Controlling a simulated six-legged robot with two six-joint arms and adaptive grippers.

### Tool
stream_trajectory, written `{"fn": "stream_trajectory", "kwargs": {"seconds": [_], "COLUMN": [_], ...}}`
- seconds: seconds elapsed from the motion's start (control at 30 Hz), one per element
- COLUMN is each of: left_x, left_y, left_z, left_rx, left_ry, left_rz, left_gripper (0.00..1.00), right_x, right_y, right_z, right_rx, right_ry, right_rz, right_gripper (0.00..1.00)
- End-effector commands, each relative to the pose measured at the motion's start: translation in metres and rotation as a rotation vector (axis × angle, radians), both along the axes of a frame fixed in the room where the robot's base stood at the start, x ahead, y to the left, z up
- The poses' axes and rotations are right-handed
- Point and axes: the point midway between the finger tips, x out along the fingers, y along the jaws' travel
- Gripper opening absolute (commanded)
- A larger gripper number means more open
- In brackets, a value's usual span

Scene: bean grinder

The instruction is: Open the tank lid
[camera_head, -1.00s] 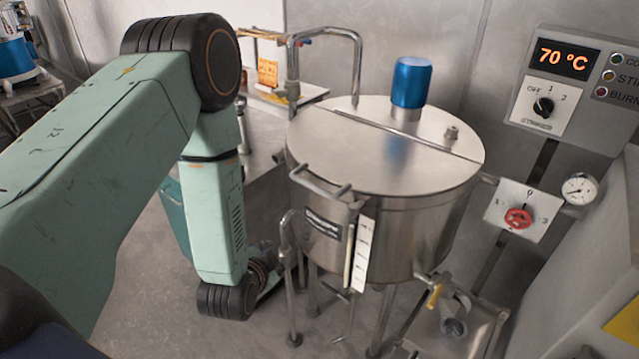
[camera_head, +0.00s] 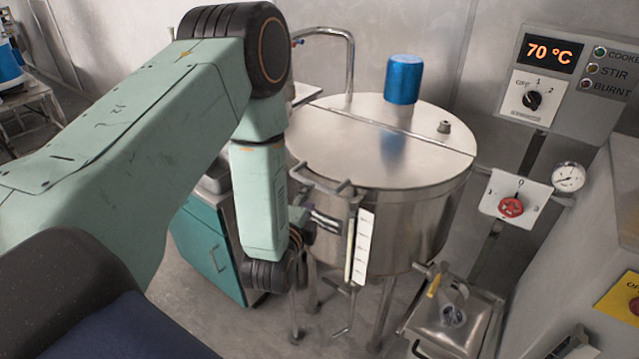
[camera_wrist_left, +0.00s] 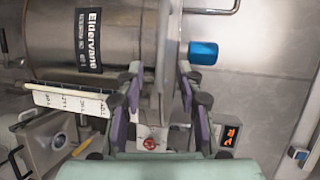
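The steel tank (camera_head: 415,225) stands in the middle of the head view. Its round lid (camera_head: 350,160) lies flat and shut, with a bar handle (camera_head: 322,184) at its near left edge. My left gripper (camera_head: 322,220) is at the tank's near left side, just below the handle and partly hidden by my wrist. In the left wrist view, its two fingers (camera_wrist_left: 155,100) are spread apart, with the tank's rim area beyond and between them. I see nothing held. Contact with the handle cannot be told. My right gripper is out of view.
A blue cylinder (camera_head: 403,80) stands on the lid's far half. A white scale strip (camera_head: 363,247) hangs on the tank's front. A control panel (camera_head: 560,75) reading 70 °C, a red valve (camera_head: 511,207) and a gauge (camera_head: 568,177) are on the right. A teal cabinet (camera_head: 205,250) stands left.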

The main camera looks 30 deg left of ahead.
Motion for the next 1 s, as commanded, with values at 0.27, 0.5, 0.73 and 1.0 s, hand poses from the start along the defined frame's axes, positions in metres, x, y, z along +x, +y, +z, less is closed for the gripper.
{"fn": "stream_trajectory", "kwargs": {"seconds": [0.27,0.5,0.73,1.0], "left_x": [0.004,0.034,0.061,0.071], "left_y": [0.005,0.015,0.024,0.027], "left_z": [0.003,-0.002,-0.008,-0.011], "left_rx": [0.096,0.094,0.093,0.092], "left_ry": [0.012,0.010,0.012,0.015], "left_rz": [-0.010,-0.011,-0.013,-0.015], "left_gripper": [0.36,0.36,0.36,0.36], "right_x": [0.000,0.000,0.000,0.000], "right_y": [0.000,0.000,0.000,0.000], "right_z": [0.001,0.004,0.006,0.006], "right_rx": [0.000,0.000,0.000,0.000], "right_ry": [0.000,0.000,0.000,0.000], "right_rz": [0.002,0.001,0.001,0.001], "right_gripper": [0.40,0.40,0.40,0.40]}}
